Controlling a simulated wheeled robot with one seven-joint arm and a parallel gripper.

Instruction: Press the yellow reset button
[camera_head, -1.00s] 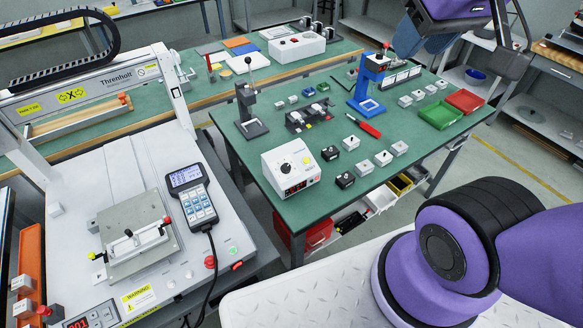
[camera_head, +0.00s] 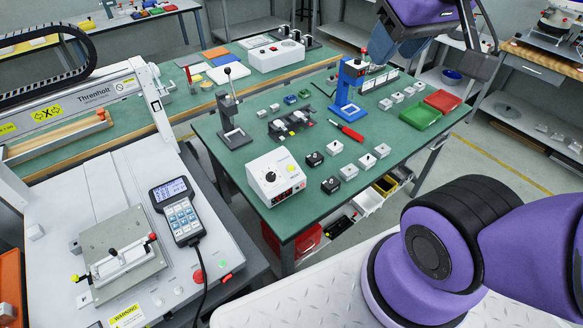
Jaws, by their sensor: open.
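The gantry screwdriver machine (camera_head: 75,185) stands at the left. Its front panel has a red mushroom button (camera_head: 198,276), a green button (camera_head: 222,264), a red switch (camera_head: 227,278) and pale round buttons (camera_head: 178,290). I cannot make out a yellow button among them. A small yellow knob (camera_head: 75,278) sits at the left of the clamp fixture (camera_head: 120,255) on the machine bed.
A keypad pendant (camera_head: 176,210) with a cable lies on the machine's right side. The green workbench (camera_head: 225,165) carries a white control box (camera_head: 275,178), a blue press (camera_head: 347,92), small switches and trays. A white ribbed surface (camera_head: 300,300) fills the bottom foreground.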

